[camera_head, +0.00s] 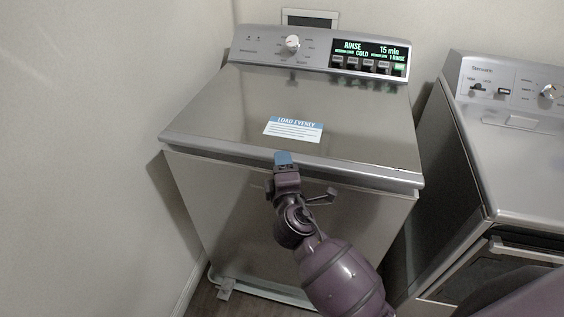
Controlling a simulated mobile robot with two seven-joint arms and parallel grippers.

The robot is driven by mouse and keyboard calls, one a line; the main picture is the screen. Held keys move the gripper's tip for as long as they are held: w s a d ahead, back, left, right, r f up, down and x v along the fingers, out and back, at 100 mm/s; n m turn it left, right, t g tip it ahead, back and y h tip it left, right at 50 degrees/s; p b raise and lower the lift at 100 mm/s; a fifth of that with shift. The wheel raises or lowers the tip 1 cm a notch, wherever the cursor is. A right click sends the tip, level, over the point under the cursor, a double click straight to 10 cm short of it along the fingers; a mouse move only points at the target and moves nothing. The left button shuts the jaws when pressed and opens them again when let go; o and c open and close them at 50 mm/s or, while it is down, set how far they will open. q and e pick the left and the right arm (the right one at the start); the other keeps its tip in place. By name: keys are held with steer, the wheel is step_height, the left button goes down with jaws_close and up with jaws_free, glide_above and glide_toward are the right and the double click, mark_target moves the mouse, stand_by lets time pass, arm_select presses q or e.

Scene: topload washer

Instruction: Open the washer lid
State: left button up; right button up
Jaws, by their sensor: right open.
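The washer (215,205) stands ahead with its control panel at the back. Its grey metal lid (215,115) lies flat and closed, with a blue and white "LOAD EVENLY" label (293,130) on it. My right gripper (284,158) is at the lid's front edge, left of its middle. The gripper is open and empty. The rim just behind the fingertips is hidden. My left gripper is out of view.
A second appliance (520,160) stands close on the right, with a narrow dark gap between. A plain wall (80,130) is near on the left. The washer panel (318,50) has a knob and a lit display. The space above the lid is clear.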

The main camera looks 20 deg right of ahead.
steer(key=shift+w+d, duration=0.1)
steer(key=shift+w, duration=0.6)
steer(key=shift+c, duration=0.3)
jaws_close()
